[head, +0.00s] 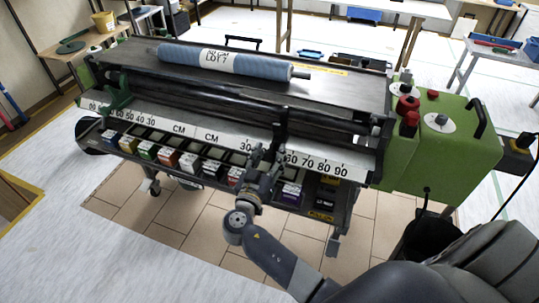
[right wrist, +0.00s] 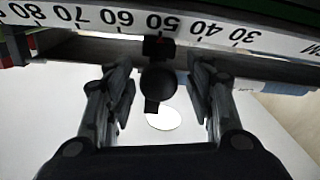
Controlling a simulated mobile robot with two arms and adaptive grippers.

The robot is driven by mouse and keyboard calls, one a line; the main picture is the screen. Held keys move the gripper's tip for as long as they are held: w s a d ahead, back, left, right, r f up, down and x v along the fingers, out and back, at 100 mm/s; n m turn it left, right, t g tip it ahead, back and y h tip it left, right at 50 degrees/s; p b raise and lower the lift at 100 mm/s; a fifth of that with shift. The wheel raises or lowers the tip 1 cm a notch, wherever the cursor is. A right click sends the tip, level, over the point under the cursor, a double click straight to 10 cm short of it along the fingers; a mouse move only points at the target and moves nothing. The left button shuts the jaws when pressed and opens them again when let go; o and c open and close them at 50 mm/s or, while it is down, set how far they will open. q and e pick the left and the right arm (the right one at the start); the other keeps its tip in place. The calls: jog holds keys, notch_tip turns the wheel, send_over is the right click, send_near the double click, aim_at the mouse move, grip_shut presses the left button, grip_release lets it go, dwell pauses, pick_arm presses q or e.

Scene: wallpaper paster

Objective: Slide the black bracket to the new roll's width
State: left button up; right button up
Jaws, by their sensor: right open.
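The blue roll (head: 225,62), with a white label reading "CM LOT 7" under a number I cannot read surely, lies on top of the machine. The black bracket (head: 281,122) stands on the front rail, right of the middle of the scale (head: 213,137). In the right wrist view its dark round knob (right wrist: 158,88) hangs below the scale, near the 50 to 60 marks. My right gripper (head: 264,158) is open at the machine's front edge. In the wrist view its fingers (right wrist: 160,95) stand on both sides of the knob, with gaps showing. My left gripper is out of view.
A green bracket (head: 118,95) sits at the rail's left end. A tray of several coloured boxes (head: 165,157) runs below the scale. A green control box (head: 440,145) with red knobs stands at the right end. Tiled floor (head: 190,228) is clear in front.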

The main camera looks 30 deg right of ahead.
jog(key=shift+s, duration=0.1)
jog(key=v, duration=1.2)
jog(key=shift+f, duration=0.1)
jog(key=s+f+n+g+y, duration=0.2)
jog(key=s+f+n+y, duration=0.1)
jog(key=f, duration=0.8)
jog(key=s+f+n+g+y, duration=0.2)
jog(key=s+f+n, duration=0.1)
jog(key=f, duration=0.9)
jog(key=s+f+n+g+y, duration=0.1)
jog(key=s+f+n+y, duration=0.2)
jog(key=f, duration=0.8)
jog(key=s+d+f+g+y, duration=0.1)
jog(key=s+f+g, duration=0.1)
jog(key=s+f, duration=0.4)
jog(key=s+d+f+g+y, duration=0.1)
jog(key=s+f, duration=0.5)
jog(key=s, duration=0.8)
jog(key=s+d+f+g+y, duration=0.1)
jog(key=s+f+g+y, duration=0.2)
jog(key=s+f, duration=0.4)
jog(key=s, duration=0.3)
jog(key=shift+s+n, duration=0.3)
jog(key=shift+s, duration=0.1)
